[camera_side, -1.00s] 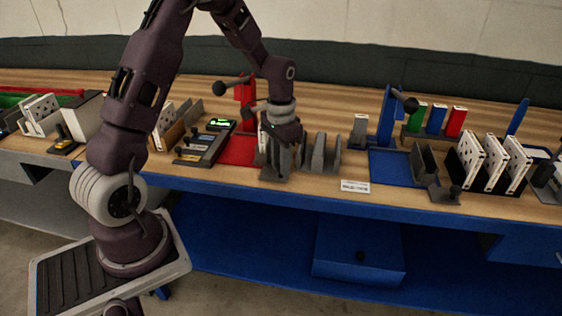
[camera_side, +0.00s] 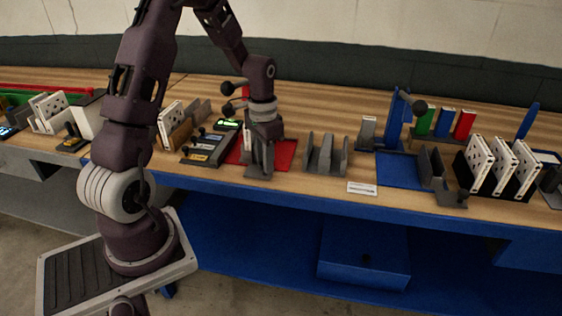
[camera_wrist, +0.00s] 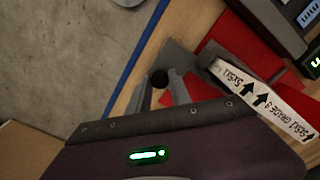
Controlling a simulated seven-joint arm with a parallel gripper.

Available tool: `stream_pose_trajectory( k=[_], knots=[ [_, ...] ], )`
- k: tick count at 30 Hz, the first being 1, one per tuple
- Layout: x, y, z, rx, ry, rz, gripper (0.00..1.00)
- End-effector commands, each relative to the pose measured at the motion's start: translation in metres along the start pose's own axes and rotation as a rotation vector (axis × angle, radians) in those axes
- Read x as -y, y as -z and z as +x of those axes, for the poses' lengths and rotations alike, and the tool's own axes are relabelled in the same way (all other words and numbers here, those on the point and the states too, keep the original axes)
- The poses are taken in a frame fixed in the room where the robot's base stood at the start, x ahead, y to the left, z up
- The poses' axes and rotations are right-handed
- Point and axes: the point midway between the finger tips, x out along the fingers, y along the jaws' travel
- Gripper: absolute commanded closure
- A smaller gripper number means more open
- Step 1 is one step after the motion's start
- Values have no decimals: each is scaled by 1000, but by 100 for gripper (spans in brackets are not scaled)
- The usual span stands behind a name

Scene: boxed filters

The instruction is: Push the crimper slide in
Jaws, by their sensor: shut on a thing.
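The crimper has a red base (camera_side: 286,152), which also shows in the wrist view (camera_wrist: 236,45). Its grey slide (camera_side: 257,173) lies at the front of the base, and a flat grey part of it shows in the wrist view (camera_wrist: 187,62). A black knob (camera_wrist: 160,78) stands on the slide. My gripper (camera_wrist: 160,86) has one finger on each side of the knob and is shut on it; in the side view my gripper (camera_side: 260,163) points down over the slide.
A grey slotted holder (camera_side: 327,155) stands right of the crimper, with a white label (camera_side: 362,188) in front. A dark device with a green display (camera_side: 228,124) stands close on the left. A second, blue press (camera_side: 396,125) is farther right.

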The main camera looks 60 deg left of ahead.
Motion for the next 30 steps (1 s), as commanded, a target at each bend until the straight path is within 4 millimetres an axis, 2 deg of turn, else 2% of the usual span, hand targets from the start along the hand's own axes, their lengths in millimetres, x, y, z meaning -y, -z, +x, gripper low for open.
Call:
stream_pose_trajectory(
  k=[6, 19, 20, 22, 30],
  knots=[
    [21, -18, -1, -7, 5, -4, 100],
    [27, -25, -1, -3, 7, -4, 100],
    [27, -25, -1, -3, 8, -4, 69],
    [27, -25, -1, -3, 7, -3, 56],
    [25, -24, 0, -2, 3, -2, 53]
  ],
)
